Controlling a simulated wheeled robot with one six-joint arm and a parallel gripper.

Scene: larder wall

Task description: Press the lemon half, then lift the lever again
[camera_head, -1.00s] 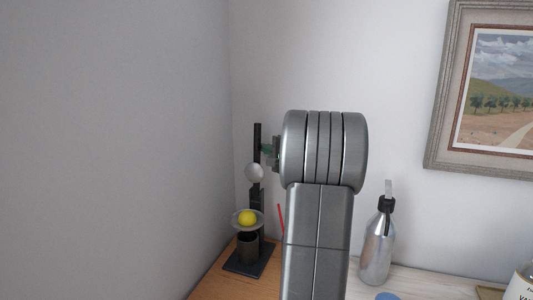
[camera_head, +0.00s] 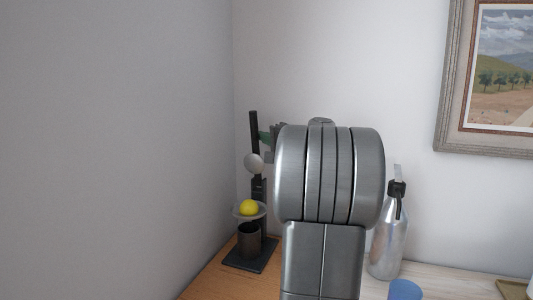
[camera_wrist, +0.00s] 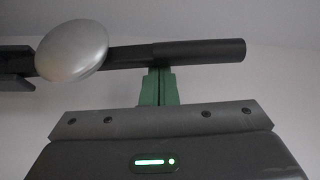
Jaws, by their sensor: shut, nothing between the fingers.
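The lemon press has a dark stand and base (camera_head: 250,254) and stands in the corner at the left of the head view. The yellow lemon half (camera_head: 249,207) sits in its dish (camera_head: 236,211), above a dark cup (camera_head: 249,240). My gripper (camera_head: 265,137) is partly hidden behind my arm in the head view.
A silver bottle with a black top (camera_head: 387,243) stands right of my arm. A blue cup (camera_head: 405,290) is at the front of the pale counter. Grey walls close in left of and behind the press. A framed picture (camera_head: 450,120) hangs at the right.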

